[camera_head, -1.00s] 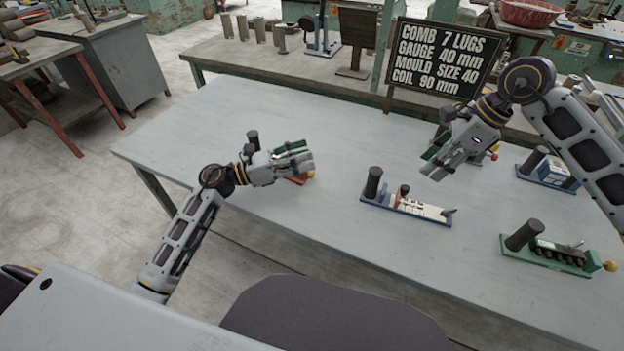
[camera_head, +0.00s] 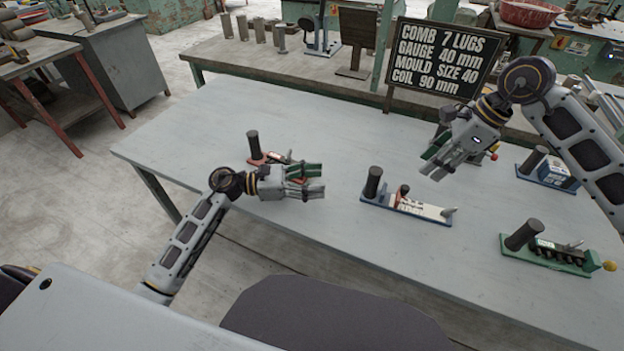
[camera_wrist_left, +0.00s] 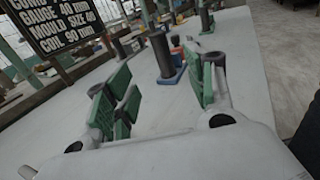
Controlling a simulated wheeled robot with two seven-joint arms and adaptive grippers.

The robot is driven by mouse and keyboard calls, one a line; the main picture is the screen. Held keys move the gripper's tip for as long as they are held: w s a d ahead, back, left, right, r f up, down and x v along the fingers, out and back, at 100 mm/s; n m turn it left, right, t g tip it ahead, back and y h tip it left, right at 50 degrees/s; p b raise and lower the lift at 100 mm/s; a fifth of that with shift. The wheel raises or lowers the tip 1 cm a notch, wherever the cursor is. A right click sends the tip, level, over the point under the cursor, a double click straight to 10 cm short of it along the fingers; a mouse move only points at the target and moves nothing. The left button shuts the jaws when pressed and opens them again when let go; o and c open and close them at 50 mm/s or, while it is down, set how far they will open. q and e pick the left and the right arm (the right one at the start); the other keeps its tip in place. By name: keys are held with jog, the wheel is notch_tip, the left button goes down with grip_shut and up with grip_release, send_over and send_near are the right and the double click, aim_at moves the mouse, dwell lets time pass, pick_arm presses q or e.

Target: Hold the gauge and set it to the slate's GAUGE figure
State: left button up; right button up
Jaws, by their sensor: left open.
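The slate (camera_head: 445,58) reads GAUGE 40 mm; it also shows in the left wrist view (camera_wrist_left: 65,25). A blue-based device (camera_head: 407,207) with a dark upright post, a white marked plate and a slider stands mid-table. It looks like the gauge, but I cannot read its marks. My left gripper (camera_head: 320,181) is open and empty, left of this device and apart from it. In the left wrist view, the device's blue base (camera_wrist_left: 172,76) and post show ahead between the open fingers (camera_wrist_left: 165,85). My right gripper (camera_head: 432,167) looks open and empty, behind the device.
A red-based device (camera_head: 268,159) stands just behind my left gripper. A green-based device (camera_head: 545,254) with black lugs stands front right. Another blue-based device (camera_head: 548,170) stands at the right. One with a red knob (camera_head: 494,156) is partly hidden by my right gripper. The front left table is clear.

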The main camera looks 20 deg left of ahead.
pick_arm(q)
send_over(361, 194)
dwell(0.9)
grip_shut()
pick_arm(e)
jog(key=shift+o, duration=0.7)
jog(key=shift+s+d+r+m+t, duration=0.2)
jog(key=shift+s+r+m+t, duration=0.3)
jog(key=shift+m, duration=0.35)
jog(key=shift+s+d+r+m+t, duration=0.2)
jog(key=shift+s+r+m+t, duration=0.15)
jog(key=shift+r+m, duration=0.4)
jog(key=shift+f, duration=0.15)
jog(key=shift+f, duration=0.15)
jog(key=shift+x, duration=5.9)
jog(key=shift+a, duration=0.15)
